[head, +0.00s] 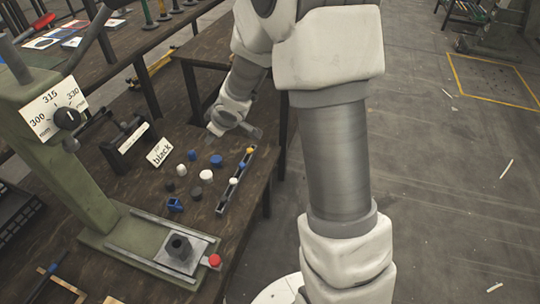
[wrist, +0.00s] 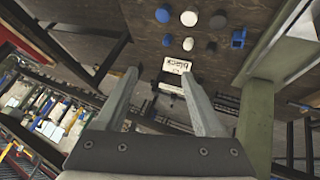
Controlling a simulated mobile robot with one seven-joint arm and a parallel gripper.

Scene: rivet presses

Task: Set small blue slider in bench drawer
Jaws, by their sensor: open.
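A small blue cap (head: 191,155) stands on the dark bench top (head: 232,212), at the far end of the row nearest the "black" sign; it looks darker in the wrist view (wrist: 167,41). A larger blue cap (head: 216,160) stands beside it, also in the wrist view (wrist: 162,15). I cannot tell for certain which blue piece is the slider. My gripper (head: 236,130) is above the bench's far right edge, clear of the pieces. In the wrist view its two fingers (wrist: 158,88) are apart and empty. I cannot make out a bench drawer for certain.
White and dark caps, a blue block (head: 175,205) and a narrow rail (head: 236,180) with coloured pieces are close by. The "black" sign (head: 160,152) and the green press (head: 65,165) stand to the left. Tool-filled shelving (wrist: 60,115) shows at left in the wrist view.

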